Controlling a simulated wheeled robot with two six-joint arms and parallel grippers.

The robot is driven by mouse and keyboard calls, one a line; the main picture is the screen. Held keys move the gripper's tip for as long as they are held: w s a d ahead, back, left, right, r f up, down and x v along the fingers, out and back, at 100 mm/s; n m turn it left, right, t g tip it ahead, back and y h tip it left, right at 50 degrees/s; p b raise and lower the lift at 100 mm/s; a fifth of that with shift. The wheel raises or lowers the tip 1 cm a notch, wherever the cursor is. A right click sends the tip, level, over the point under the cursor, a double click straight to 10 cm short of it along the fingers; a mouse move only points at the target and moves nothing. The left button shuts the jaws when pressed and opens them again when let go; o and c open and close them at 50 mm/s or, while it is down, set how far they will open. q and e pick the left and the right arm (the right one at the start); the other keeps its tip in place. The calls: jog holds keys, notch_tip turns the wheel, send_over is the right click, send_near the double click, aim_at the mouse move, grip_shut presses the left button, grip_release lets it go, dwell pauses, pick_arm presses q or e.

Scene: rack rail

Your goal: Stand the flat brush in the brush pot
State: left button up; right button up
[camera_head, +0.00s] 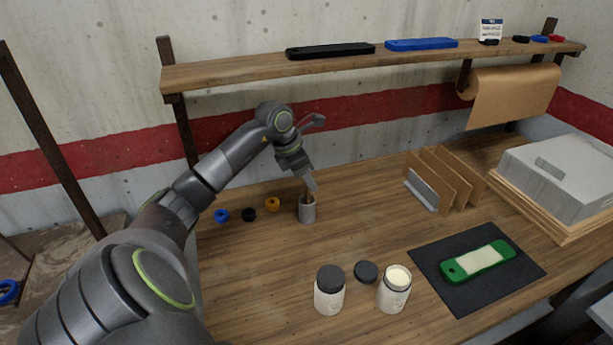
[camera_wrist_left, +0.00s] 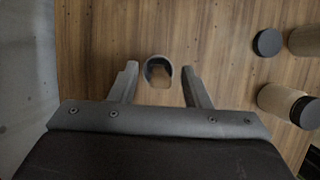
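The brush pot (camera_head: 307,213) is a small grey cylinder standing upright on the bench, left of centre in the head view. A brown upright piece (camera_head: 305,192), apparently the flat brush, shows at its mouth; it is small and partly hidden by my gripper. My left gripper (camera_head: 311,183) is just above the pot, pointing down. In the left wrist view the gripper (camera_wrist_left: 159,69) has its fingers spread apart, with the pot's round rim (camera_wrist_left: 157,60) between and beyond them. A light brown shape (camera_wrist_left: 159,84) fills part of the pot's mouth. My right gripper is out of view.
Blue, black and orange rings (camera_head: 248,214) lie left of the pot. Two jars (camera_head: 329,297) and a loose black lid (camera_head: 366,272) stand in front. A green tool (camera_head: 478,262) lies on a dark mat (camera_head: 427,261). Upright dividers (camera_head: 440,180) and a shelf (camera_head: 270,71) are behind.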

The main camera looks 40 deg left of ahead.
pick_arm(q)
jog(key=shift+s+a+r, duration=0.1)
jog(key=shift+r, duration=0.25)
jog(key=b+v, duration=0.2)
jog(key=v, duration=0.9)
jog(key=shift+b, duration=0.3)
jog(key=shift+s, duration=0.1)
dwell(0.3)
